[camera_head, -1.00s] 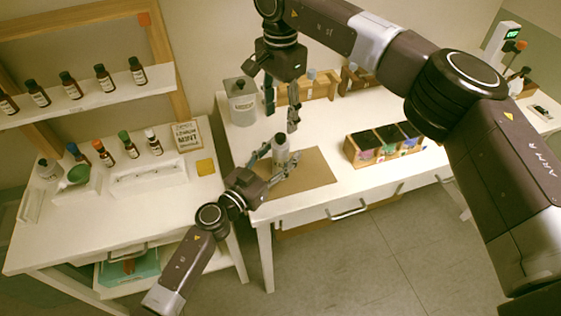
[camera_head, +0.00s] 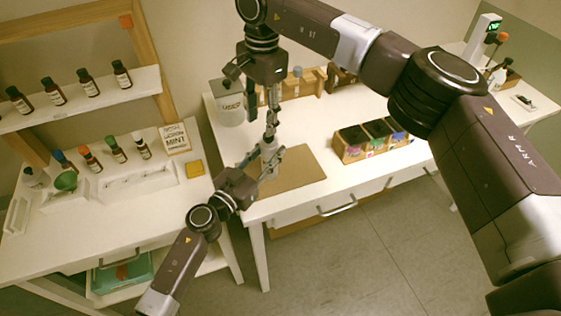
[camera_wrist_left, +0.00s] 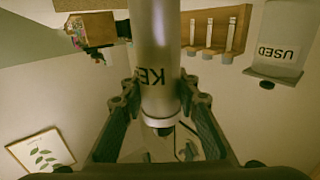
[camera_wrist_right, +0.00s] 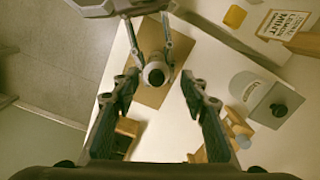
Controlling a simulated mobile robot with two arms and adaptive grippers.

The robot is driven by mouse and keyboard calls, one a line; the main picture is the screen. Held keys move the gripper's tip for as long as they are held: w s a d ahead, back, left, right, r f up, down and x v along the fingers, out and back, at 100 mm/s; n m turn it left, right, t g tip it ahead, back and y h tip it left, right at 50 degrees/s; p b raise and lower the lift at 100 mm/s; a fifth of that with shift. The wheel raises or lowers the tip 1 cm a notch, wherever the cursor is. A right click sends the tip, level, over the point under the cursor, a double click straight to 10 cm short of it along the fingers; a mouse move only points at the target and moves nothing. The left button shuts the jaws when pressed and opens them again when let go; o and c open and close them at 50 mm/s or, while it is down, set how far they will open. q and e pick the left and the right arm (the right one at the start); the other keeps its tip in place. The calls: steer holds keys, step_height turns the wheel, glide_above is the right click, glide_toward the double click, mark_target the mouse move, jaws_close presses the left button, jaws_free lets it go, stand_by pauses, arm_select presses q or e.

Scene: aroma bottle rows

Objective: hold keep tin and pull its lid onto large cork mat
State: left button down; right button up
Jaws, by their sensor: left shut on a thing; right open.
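The keep tin (camera_head: 268,160) is a light cylinder held upright above the large cork mat (camera_head: 305,172). My left gripper (camera_head: 265,154) is shut around its body. In the left wrist view the tin (camera_wrist_left: 157,60), with part of its label, is between the fingers, and its lid (camera_wrist_left: 162,122) with a dark knob is at the lower end of the picture. My right gripper (camera_head: 270,122) is open directly above the tin. In the right wrist view the dark knob (camera_wrist_right: 156,77) shows between the spread fingers, which do not appear to touch it.
A canister marked USED (camera_head: 230,108) stands behind left on the white table. Wooden racks (camera_head: 300,82) are at the back. A wooden box with dark compartments (camera_head: 365,145) is right of the mat. A bottle shelf (camera_head: 80,104) is at the left. The mat's right part is bare.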

steer(key=s+a+f+m+g+y, duration=0.1)
steer(key=s+a+m+g+y, duration=0.1)
steer(key=s+a+y, duration=0.5)
steer(key=s+a+f+m+g+y, duration=0.2)
steer(key=s+a, duration=0.4)
steer(key=a, duration=0.4)
steer(key=s+a+r+m+y, duration=0.2)
steer(key=a+r+m+y, duration=0.1)
steer(key=r+m+y, duration=0.65)
steer(key=w+d+r+m+t, duration=0.1)
steer(key=w+d+m+t, duration=0.3)
steer(key=d+m+t, duration=0.5)
steer(key=w+d+r+m+t, duration=0.25)
steer(key=m+t, duration=0.55)
steer(key=m, duration=0.5)
steer(key=m+t+h, duration=0.2)
steer(key=m+h, duration=0.9)
steer(key=m, duration=1)
glide_toward(271, 139)
steer(key=x, duration=1.1)
steer(key=shift+w+a, duration=0.1)
steer(key=shift+w, duration=0.1)
